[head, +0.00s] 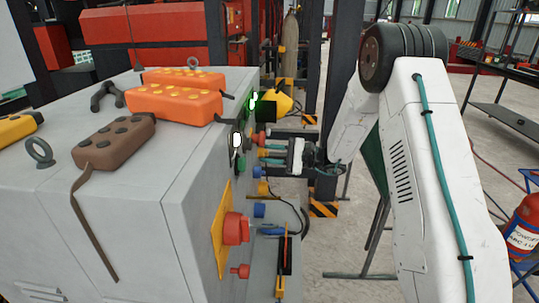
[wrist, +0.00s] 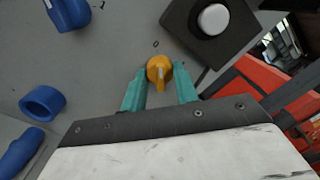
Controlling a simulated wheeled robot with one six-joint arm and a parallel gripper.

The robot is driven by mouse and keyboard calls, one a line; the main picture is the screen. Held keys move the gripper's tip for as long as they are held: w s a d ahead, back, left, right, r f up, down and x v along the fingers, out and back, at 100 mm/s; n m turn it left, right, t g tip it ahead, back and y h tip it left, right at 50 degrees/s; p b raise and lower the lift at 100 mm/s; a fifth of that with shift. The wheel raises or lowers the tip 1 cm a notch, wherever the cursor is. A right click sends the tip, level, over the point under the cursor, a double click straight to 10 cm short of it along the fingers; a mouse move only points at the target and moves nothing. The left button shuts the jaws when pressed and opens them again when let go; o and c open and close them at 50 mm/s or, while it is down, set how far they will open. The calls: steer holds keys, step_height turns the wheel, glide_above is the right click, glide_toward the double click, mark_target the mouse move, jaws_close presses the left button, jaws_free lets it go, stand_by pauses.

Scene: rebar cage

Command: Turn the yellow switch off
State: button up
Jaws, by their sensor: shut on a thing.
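The yellow switch (wrist: 160,70) is a small rotary knob with a raised ridge on a grey panel in the wrist view. My gripper (wrist: 160,84) has its teal fingers on either side of the knob and is shut on it. The ridge points toward the gripper, down in the picture. A "0" mark shows just above the knob. In the head view my gripper (head: 268,157) reaches from the right to the front face of the grey cabinet (head: 190,190). The yellow switch cannot be made out between the fingers there.
A dark plate with a white button (wrist: 213,19) is close to the right finger. Blue controls (wrist: 43,103) are at left. In the head view, a red button (head: 235,228) sticks out below my gripper. Orange (head: 175,103) and brown (head: 115,142) pendants lie on the cabinet top.

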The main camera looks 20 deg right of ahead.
steer(key=shift+n, duration=0.7)
steer(key=o, duration=1)
steer(key=shift+c, duration=0.2)
steer(key=v, duration=0.7)
steer(key=shift+d, duration=0.45)
